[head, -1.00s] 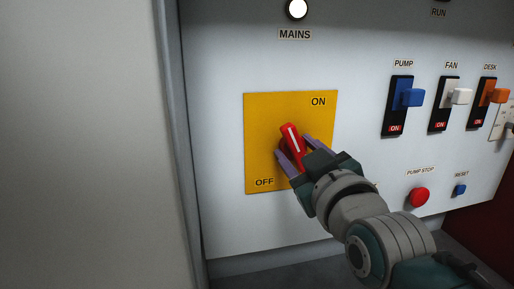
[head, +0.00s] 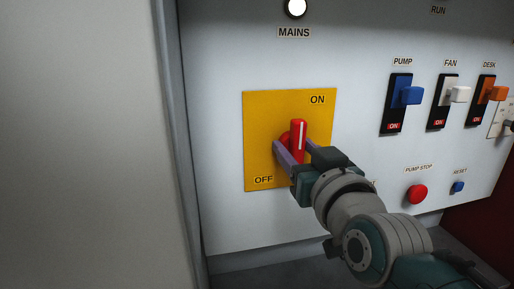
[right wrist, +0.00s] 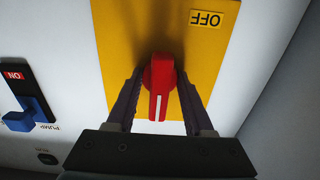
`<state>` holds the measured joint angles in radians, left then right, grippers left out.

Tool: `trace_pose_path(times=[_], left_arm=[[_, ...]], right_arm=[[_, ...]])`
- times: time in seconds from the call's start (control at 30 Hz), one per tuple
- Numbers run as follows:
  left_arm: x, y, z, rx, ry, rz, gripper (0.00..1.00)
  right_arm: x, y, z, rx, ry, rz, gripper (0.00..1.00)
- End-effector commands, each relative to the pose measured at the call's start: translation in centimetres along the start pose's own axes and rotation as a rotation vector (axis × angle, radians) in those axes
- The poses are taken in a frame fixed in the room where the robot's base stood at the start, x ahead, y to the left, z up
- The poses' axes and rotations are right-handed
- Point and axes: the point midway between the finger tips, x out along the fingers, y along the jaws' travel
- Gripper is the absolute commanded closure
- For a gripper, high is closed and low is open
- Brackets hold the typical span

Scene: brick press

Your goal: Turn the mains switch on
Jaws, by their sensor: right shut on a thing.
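The mains switch is a red rotary handle (head: 298,139) with a white line, on a yellow plate (head: 262,120) marked ON at the upper right and OFF at the lower left. In the head view the handle stands close to upright, its white line pointing nearly straight up. My right gripper (head: 295,155) is shut on the handle, one purple finger on each side. In the right wrist view the red handle (right wrist: 159,88) sits between the two fingers (right wrist: 158,98). The handle's lower part is partly hidden by the gripper in the head view. My left gripper is not in view.
A lit white lamp (head: 295,8) sits above the MAINS label. To the right are the blue pump switch (head: 410,96), white fan switch (head: 459,94) and orange desk switch (head: 496,93). Below them are a red pump stop button (head: 416,194) and a blue reset button (head: 457,187).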

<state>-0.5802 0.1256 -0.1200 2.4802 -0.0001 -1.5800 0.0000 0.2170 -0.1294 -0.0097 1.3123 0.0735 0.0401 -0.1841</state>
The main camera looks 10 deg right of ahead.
Motion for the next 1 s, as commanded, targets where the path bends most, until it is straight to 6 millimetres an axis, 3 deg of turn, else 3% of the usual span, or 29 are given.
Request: trace_pose_path(times=[0.27, 0.3, 0.67, 1.0], left_arm=[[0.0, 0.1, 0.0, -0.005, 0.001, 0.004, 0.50], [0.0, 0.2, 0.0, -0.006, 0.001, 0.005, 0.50], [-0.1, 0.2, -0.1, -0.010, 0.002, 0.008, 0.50], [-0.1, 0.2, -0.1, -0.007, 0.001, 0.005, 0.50]], right_arm=[[0.0, 0.0, 0.2, 0.006, -0.006, 0.001, 1.00], [0.0, 0.0, 0.2, 0.006, -0.006, 0.001, 0.43], [-0.5, 0.0, 0.1, 0.003, -0.004, 0.000, 0.43], [-6.2, 0.1, 0.3, 0.002, -0.006, 0.001, 0.43]])
